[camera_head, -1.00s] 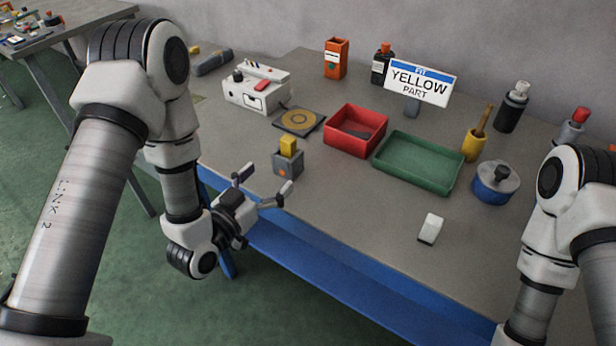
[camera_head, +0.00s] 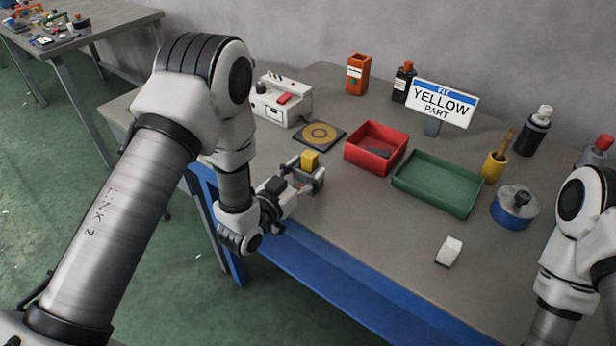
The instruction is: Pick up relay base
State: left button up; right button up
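A small grey block with a yellow piece on top (camera_head: 310,159) stands near the table's front left edge. It seems to be the relay base, though no label shows. My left gripper (camera_head: 306,177) reaches over the table's front edge, level with this block, with one finger on each side of it. The fingers hide most of the grey body, and I cannot tell whether they touch it. My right gripper is outside the picture; only part of the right arm shows at the right edge.
A black pad with a yellow ring (camera_head: 320,134) and a white box (camera_head: 283,100) lie behind the block. A red bin (camera_head: 360,161) and a green tray (camera_head: 432,196) stand to its right. A small white piece (camera_head: 449,251) lies near the front. A "FIT YELLOW PART" sign (camera_head: 443,103) stands behind.

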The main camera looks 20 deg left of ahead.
pick_arm(q)
jog(key=c, duration=0.4)
